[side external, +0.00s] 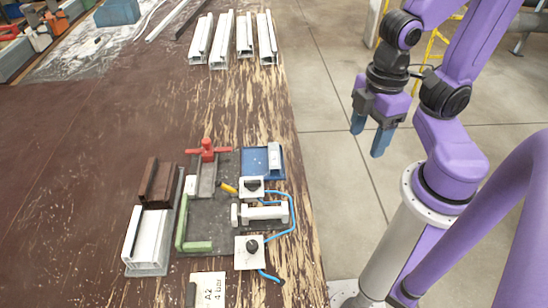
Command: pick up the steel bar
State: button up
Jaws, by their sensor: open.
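My gripper (369,138) hangs at the right, off the table's right edge in the picture. Its two blue fingers are apart, with nothing between them. I cannot tell for sure which piece is the steel bar. A short pale metal piece (274,156) lies in a small blue tray (253,162) at the fixture's upper right. A small dark bar (190,294) stands beside the paper label at the bottom. My gripper is well apart from both and touches neither.
The clamp fixture (213,222) has a red handle (208,150), a green L-shaped stop (195,246) and blue hoses (294,222). Left of it are a light profile (150,240) and a brown block (160,182). Several white profiles (245,35) lie farther back. The left tabletop is clear.

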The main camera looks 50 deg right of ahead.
jog(key=m, duration=2.2)
send_over(274, 155)
jog(key=f, duration=1.4)
jog(key=shift+w+a, duration=0.1)
jog(key=shift+a, duration=0.1)
jog(key=f, duration=0.3)
jog(key=shift+d+f, duration=0.2)
jog(key=shift+d, duration=0.05)
jog(key=shift+f, duration=0.85)
